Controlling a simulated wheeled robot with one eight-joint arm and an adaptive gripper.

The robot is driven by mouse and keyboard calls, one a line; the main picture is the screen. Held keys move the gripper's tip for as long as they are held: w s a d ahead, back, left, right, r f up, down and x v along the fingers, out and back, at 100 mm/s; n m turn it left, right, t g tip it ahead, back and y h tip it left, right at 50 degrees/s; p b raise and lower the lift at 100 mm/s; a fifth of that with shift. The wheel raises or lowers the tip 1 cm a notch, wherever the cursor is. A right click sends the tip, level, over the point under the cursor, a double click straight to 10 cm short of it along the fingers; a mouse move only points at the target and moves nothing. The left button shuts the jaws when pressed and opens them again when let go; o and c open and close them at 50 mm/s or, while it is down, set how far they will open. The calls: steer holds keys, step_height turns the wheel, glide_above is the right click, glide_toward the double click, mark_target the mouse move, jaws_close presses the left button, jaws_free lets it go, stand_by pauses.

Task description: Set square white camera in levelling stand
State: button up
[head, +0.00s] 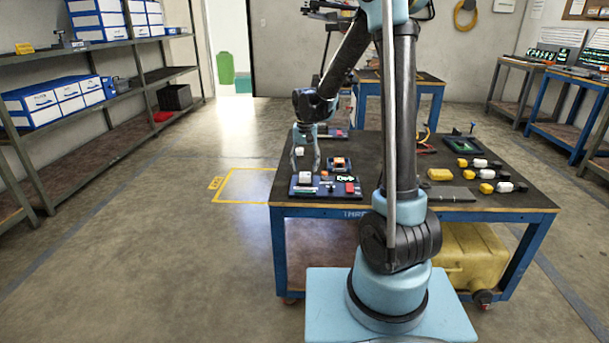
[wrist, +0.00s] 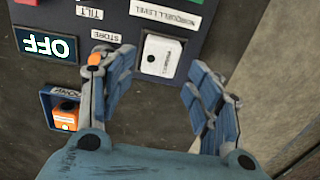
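How deep the camera sits is not clear. My gripper (wrist: 160,70) is open, with a finger on either side of the camera and gaps between. In the head view, my gripper (head: 306,163) is just above the panel. The panel's display (wrist: 47,45) reads OFF.
An orange unit (wrist: 66,115) sits in a small blue tray beside the panel. A red block (head: 350,188) is at the panel's right. Another white item (head: 299,151) lies behind. Several yellow, white and black pieces (head: 487,174) stand on the table's right. The table's left edge is close.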

mark_target(305, 173)
step_height(305, 173, up, 7)
steer(key=s+d+r, duration=0.4)
steer(key=s+d, duration=0.5)
steer(key=s+d+f, duration=0.3)
steer(key=s+d, duration=0.1)
steer(key=s, duration=0.3)
steer(key=s+d+f+t, duration=0.1)
steer(key=s+d+f, duration=0.2)
steer(key=s, duration=0.5)
steer(key=s+d+f+t, duration=0.1)
steer(key=s+d+f, duration=0.1)
steer(key=s+d, duration=0.3)
steer(key=s, duration=0.2)
steer(key=shift+s+f+n, duration=0.3)
steer(key=shift+s+f, duration=0.05)
steer(key=shift+f, duration=0.05)
steer(key=shift+d, duration=0.1)
steer(key=shift+w+f, duration=0.2)
steer(key=shift+w, duration=0.25)
